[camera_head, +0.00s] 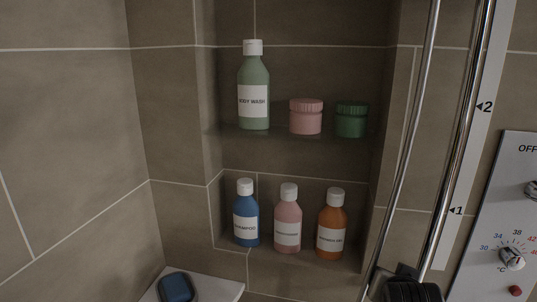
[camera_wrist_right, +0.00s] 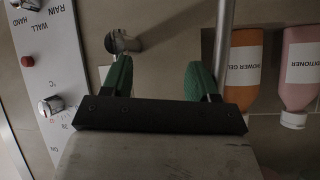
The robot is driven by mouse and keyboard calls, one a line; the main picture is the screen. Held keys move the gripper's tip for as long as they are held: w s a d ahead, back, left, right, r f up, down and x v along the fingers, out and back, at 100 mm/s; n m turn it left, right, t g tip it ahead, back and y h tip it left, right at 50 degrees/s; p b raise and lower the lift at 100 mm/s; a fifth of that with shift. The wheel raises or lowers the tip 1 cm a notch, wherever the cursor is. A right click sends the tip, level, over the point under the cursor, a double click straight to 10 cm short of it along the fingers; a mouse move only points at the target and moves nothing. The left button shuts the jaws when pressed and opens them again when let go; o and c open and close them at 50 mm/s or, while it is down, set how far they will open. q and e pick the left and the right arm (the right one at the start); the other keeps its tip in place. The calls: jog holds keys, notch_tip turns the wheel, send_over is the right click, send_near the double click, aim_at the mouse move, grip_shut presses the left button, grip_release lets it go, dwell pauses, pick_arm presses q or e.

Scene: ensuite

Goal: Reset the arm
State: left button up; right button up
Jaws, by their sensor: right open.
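My right gripper (camera_wrist_right: 158,75) shows in the right wrist view with its two green-padded fingers spread apart. Nothing shows held between them. A chrome rail (camera_wrist_right: 222,45) stands just beside the right-hand finger in that view; whether they touch I cannot tell. In the head view, a dark ribbed part (camera_head: 405,288) sits at the bottom right edge, too cut off to identify. My left gripper is not in view.
A wall niche holds a green body wash bottle (camera_head: 253,90), pink jar (camera_head: 306,117), green jar (camera_head: 351,121), and blue (camera_head: 245,215), pink (camera_head: 288,220) and orange (camera_head: 331,226) bottles. A control panel (camera_head: 505,225) is right; a blue item (camera_head: 176,288) lies on a corner ledge.

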jog(key=s+a+f+n+g+y, duration=0.2)
jog(key=s+f+n+g, duration=0.15)
jog(key=s+f, duration=0.8)
jog(key=s+a+f+n+g+y, duration=0.1)
jog(key=s+f+n+g+y, duration=0.3)
jog(key=s+f, duration=0.75)
notch_tip(320, 180, down, 24)
jog(key=s+n+h, duration=0.1)
jog(key=s+h, duration=0.1)
jog(key=s+d+f+g, duration=0.1)
jog(key=s+d+f, duration=0.2)
jog(key=s+f, duration=1.3)
jog(key=shift+s+f+g, duration=0.25)
jog(key=shift+g, duration=0.1)
jog(key=shift+n, duration=0.25)
